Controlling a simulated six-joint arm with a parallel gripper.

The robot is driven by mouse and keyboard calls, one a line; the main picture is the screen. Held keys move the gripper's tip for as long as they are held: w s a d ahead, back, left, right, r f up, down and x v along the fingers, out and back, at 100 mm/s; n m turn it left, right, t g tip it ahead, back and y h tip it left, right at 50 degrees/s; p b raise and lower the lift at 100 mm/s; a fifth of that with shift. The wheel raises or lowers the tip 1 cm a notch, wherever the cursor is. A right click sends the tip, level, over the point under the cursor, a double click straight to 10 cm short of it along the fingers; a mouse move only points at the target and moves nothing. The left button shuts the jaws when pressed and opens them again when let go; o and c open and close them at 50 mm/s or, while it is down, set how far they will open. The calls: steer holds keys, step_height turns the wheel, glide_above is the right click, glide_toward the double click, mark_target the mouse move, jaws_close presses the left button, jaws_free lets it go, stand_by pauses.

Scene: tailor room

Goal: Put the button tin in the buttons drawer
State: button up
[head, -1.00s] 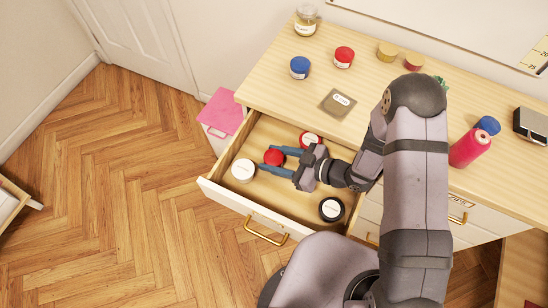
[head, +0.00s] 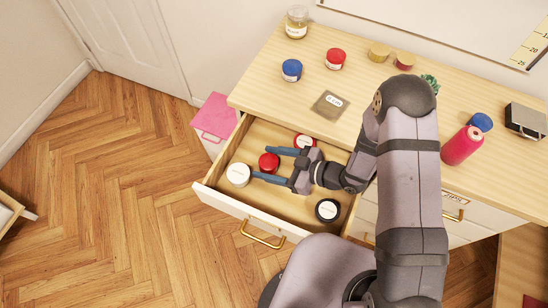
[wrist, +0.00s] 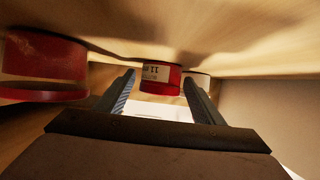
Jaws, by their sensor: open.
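A small red tin (head: 269,163) stands inside the open drawer (head: 225,203), near its left end. My gripper (head: 262,164) reaches into the drawer from the right, open, its two blue-grey fingers on either side of the red tin in the head view. In the wrist view the red tin (wrist: 160,77), with a pale label, shows between the fingertips, apart from the fingers as far as I can tell. I cannot read which tin is the button tin or what this drawer's label says.
The drawer also holds a white tin (head: 238,174), a red tin with a white top (head: 304,142) and a black tin with a white top (head: 327,210). Jars, tins and a dark square tag (head: 330,104) stand on the dresser top (head: 270,95). A pink box (head: 215,118) is left of the drawer.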

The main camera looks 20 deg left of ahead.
mark_target(275, 163)
steer(key=b+v, duration=0.1)
steer(key=v, duration=0.4)
steer(key=shift+w+d+r, duration=0.1)
steer(key=shift+d+r, duration=0.05)
steer(key=shift+d, duration=0.05)
step_height(275, 163, up, 7)
steer(key=shift+a, duration=0.2)
steer(key=shift+p, duration=0.3)
